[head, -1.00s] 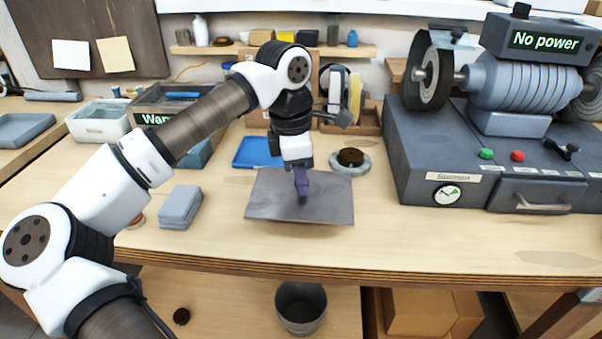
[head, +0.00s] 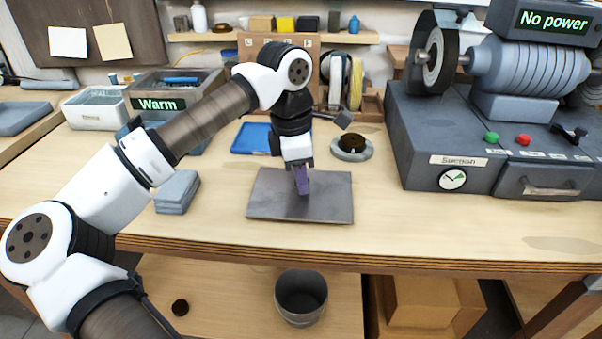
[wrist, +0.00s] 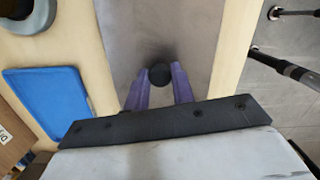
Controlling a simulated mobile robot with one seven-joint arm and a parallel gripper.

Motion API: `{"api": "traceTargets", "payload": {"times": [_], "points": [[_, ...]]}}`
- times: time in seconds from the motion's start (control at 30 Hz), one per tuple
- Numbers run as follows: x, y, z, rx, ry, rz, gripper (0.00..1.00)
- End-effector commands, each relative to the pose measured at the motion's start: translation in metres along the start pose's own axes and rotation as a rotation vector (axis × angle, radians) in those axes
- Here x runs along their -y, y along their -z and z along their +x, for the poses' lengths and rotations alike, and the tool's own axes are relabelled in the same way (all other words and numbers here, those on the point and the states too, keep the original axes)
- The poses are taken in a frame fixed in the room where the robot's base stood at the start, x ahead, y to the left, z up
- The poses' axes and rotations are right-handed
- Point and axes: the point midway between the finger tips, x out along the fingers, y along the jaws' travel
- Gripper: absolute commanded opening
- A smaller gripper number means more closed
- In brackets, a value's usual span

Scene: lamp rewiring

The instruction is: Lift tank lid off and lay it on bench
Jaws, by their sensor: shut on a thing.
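The tank lid (head: 265,205) is a flat grey metal plate over the front middle of the bench (head: 400,225). It lies roughly level; I cannot tell whether it touches the bench top. In the wrist view the lid (wrist: 145,35) fills the middle, with a dark round knob (wrist: 160,75). My gripper (head: 302,188) points down with its purple fingers shut on that knob; the fingers also show in the wrist view (wrist: 160,88). The tank (head: 205,95), marked "Warm", stands at the back left with its top open.
A blue tray (head: 250,138) and a round grey stand (head: 352,149) lie behind the lid. Grey blocks (head: 177,192) sit to its left. The grey machine (head: 440,130) blocks the right. Bare bench lies between lid and machine.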

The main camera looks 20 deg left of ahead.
Motion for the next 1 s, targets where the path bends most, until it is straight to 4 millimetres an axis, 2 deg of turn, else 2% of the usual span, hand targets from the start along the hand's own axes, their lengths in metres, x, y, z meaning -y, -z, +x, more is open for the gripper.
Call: {"api": "traceTargets", "payload": {"times": [0.3, 0.33, 0.5, 0.53, 0.83, 1.0], "points": [[0.000, 0.001, 0.005, 0.000, 0.000, 0.000, 0.00], [0.000, 0.001, 0.005, 0.000, 0.000, 0.000, 0.26], [0.000, 0.001, 0.004, 0.000, 0.000, 0.000, 0.48], [0.000, 0.001, 0.004, 0.000, 0.000, 0.000, 0.50], [0.000, 0.001, 0.002, 0.000, 0.000, 0.000, 0.50], [-0.001, 0.001, -0.018, -0.001, -0.003, -0.002, 0.50]]}}
